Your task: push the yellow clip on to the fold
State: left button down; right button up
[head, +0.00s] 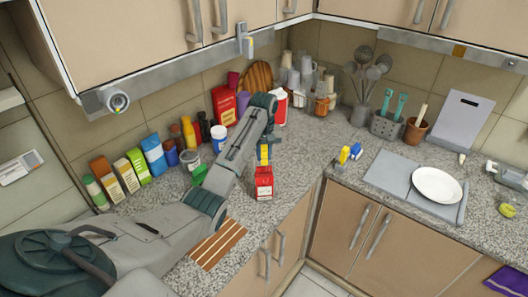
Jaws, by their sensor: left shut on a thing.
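A red bag (264,183) stands upright on the granite counter near its front edge, left of the corner. A yellow clip (264,153) is at the top of the bag, where the fold is. The fold itself is too small to make out, and I cannot tell how far the clip sits over it. My left gripper (265,143) points down from above the bag and is shut on the yellow clip. The fingers are small and partly hidden by my arm. My right gripper is not in view.
Bottles and boxes (133,173) line the wall at left, behind my left arm. A striped wooden board (217,245) lies at the front edge. A blue-and-yellow item (355,151) and a white plate (437,186) are at right. The counter just right of the bag is clear.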

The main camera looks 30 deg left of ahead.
pick_arm(q)
jog(key=shift+f, duration=1.65)
jog(key=shift+r, duration=0.15)
jog(key=shift+r, duration=1.1)
jog(key=shift+r, duration=2.55)
jog(key=shift+f, duration=0.1)
send_over(264, 166)
jog(key=shift+f, duration=2.3)
jog(key=shift+s+f, duration=0.1)
jog(key=shift+f, duration=0.15)
